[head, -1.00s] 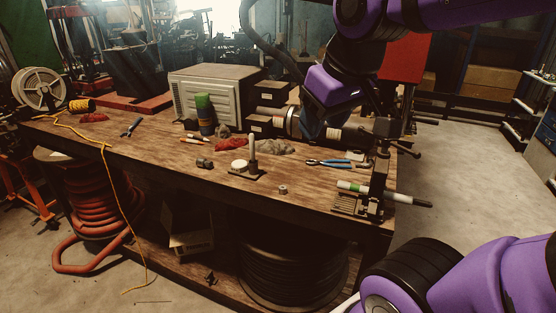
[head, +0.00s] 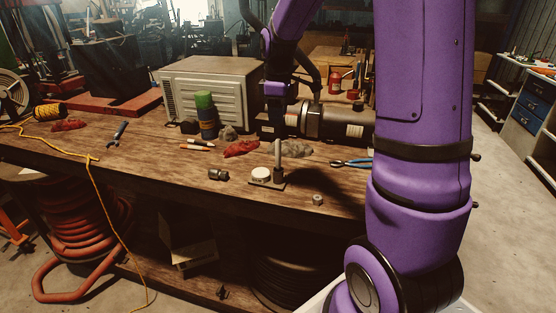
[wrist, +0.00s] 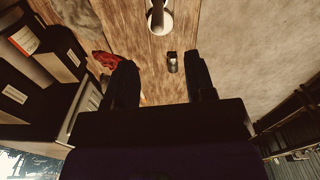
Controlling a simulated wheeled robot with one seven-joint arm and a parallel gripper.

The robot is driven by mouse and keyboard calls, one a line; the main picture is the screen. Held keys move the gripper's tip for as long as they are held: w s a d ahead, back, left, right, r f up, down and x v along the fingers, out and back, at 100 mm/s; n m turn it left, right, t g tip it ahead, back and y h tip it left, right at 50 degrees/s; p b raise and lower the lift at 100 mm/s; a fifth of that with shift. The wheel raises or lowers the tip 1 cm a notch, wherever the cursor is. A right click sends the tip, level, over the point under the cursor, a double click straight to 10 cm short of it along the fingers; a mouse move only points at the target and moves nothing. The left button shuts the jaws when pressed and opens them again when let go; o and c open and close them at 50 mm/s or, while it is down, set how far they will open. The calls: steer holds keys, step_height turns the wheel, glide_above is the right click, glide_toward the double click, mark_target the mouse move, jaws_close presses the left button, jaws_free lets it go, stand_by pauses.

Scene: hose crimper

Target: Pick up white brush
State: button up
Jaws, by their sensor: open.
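I cannot single out a white brush for certain. Two slim sticks, one whitish with orange (head: 195,147), lie on the bench in front of a green-and-blue roll (head: 205,115). A white round piece (head: 261,173) sits on a dark base beside an upright grey rod (head: 278,155); a white round shape with a rod also shows at the top of the wrist view (wrist: 158,22). My gripper (wrist: 160,62) is open and empty above the bench, its two dark fingers apart. In the head view my gripper (head: 276,118) is dark and small below the purple wrist.
A small dark fitting (head: 218,174) and a red rag (head: 241,148) lie on the workbench (head: 130,165). My arm hides the bench's right end.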

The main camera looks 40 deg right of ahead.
steer(key=shift+w+d+f, duration=0.15)
steer(key=shift+f, duration=0.25)
steer(key=shift+w+d+f, duration=0.15)
steer(key=shift+f, duration=0.25)
glide_above(278, 169)
steer(key=f, duration=1)
steer(key=shift+w+d+f, duration=0.1)
steer(key=shift+w+d, duration=0.15)
jaws_close()
